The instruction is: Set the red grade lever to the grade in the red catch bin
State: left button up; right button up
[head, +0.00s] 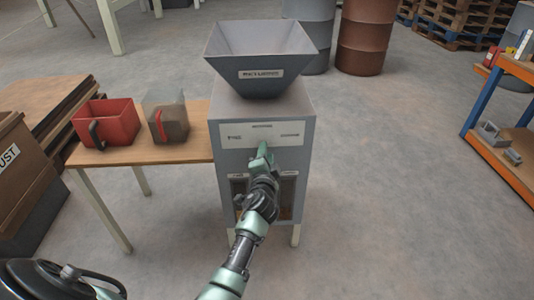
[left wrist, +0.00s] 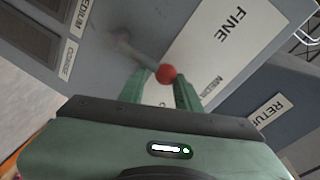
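The grey sack filler (head: 225,170) has a white grade plate (head: 232,137) on its front. My left gripper (head: 263,150) is in front of this plate and hides the lever in the head view. The left wrist view shows the lever's red knob (left wrist: 166,74) on a thin rod, between the tips of my open left gripper (left wrist: 162,90). The fingers stand wider than the knob. FINE (left wrist: 230,25) reads clearly on the plate; COARSE is partly covered by a finger. A red bin (head: 122,118) stands on the side table; its contents and any grade marking cannot be made out. My right gripper is out of view.
A clear container with a red handle (head: 172,128) stands beside the red bin on the wooden table (head: 140,154). A hopper (head: 260,50) tops the machine; labelled dark windows (head: 287,192) are below the plate. An orange-and-blue shelf (head: 505,165) stands right, with clear floor between.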

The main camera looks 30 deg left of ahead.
pick_arm(q)
jog(key=o, duration=0.6)
jog(key=shift+s+a+f, duration=0.2)
jog(key=shift+a+f, duration=0.2)
jog(key=shift+f, duration=0.35)
jog(key=shift+c, duration=0.2)
jog(key=shift+w+r, duration=0.1)
jog(key=shift+r, duration=0.1)
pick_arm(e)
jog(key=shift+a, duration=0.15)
pick_arm(q)
jog(key=shift+d+r, duration=0.1)
jog(key=shift+d, duration=0.05)
jog(key=p+v, duration=0.1)
jog(key=v, duration=0.6)
jog(key=shift+s+d, duration=0.15)
jog(key=shift+s, duration=0.2)
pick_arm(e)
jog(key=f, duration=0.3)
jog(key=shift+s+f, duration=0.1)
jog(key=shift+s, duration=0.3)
